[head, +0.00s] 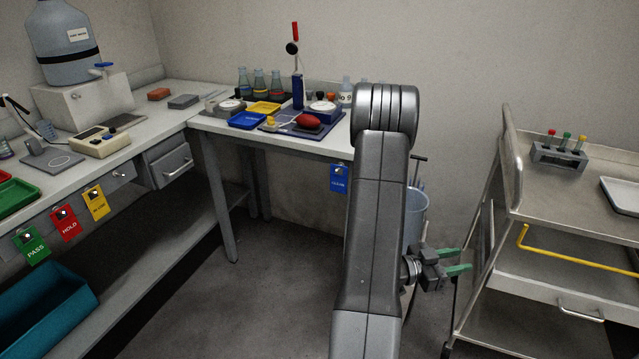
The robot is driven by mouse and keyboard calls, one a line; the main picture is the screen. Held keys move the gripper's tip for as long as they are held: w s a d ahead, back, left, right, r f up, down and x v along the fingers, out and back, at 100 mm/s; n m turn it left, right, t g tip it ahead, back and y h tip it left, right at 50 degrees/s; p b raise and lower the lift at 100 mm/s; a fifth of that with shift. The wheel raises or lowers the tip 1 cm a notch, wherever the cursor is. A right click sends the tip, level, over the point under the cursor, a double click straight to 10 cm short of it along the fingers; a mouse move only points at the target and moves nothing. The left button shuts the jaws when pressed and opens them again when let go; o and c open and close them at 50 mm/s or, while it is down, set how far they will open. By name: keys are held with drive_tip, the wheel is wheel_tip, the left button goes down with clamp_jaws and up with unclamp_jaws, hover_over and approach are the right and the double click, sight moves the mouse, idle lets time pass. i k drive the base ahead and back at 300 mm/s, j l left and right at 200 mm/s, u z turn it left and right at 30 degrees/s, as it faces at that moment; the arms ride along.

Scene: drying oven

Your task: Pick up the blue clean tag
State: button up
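The blue clean tag (339,181) hangs from the front edge of the back table, below the tabletop and just left of my arm. Its face is toward me, with light lettering and a small holder at its top. My gripper (460,261) is to the right of my arm, lower than the tag and well apart from it. Its two green fingers point right and are spread with nothing between them.
Green pass (32,247), red hold (66,224) and yellow (97,203) tags hang along the left bench. A grey bin (416,214) stands partly behind my arm. A metal cart (545,205) stands at right. The floor below the blue tag is clear.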

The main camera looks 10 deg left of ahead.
sight(337, 182)
drive_tip(key=i+l+u, duration=0.15)
drive_tip(key=u, duration=1.55)
drive_tip(key=l+u, duration=0.1)
drive_tip(key=l, duration=0.4)
drive_tip(key=i+l, duration=0.15)
drive_tip(key=l, duration=0.4)
drive_tip(key=j+u, duration=0.05)
